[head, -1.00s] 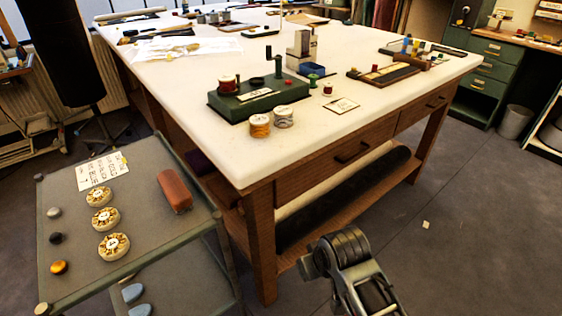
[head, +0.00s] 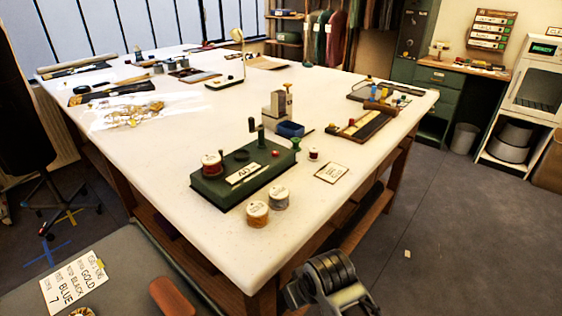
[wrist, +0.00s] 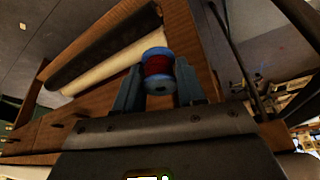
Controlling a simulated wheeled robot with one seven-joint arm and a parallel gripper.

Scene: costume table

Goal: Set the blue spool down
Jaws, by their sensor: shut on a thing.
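The blue spool (wrist: 158,72) has blue end discs and dark red thread around its middle. In the wrist view my gripper (wrist: 159,84) is shut on it, with one grey finger on each side. The spool is clear of any surface there, with the table's wooden side and lower shelf behind it. In the head view part of my arm shows at the bottom edge, in front of the table; the spool and fingers cannot be made out there. The white table top (head: 165,165) spreads across the head view.
A green stand (head: 240,178) holds a red spool (head: 212,164) and dark pegs. A small card (head: 331,173) lies right. The table's near-left top is bare. A grey cart (head: 120,262) stands lower left.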

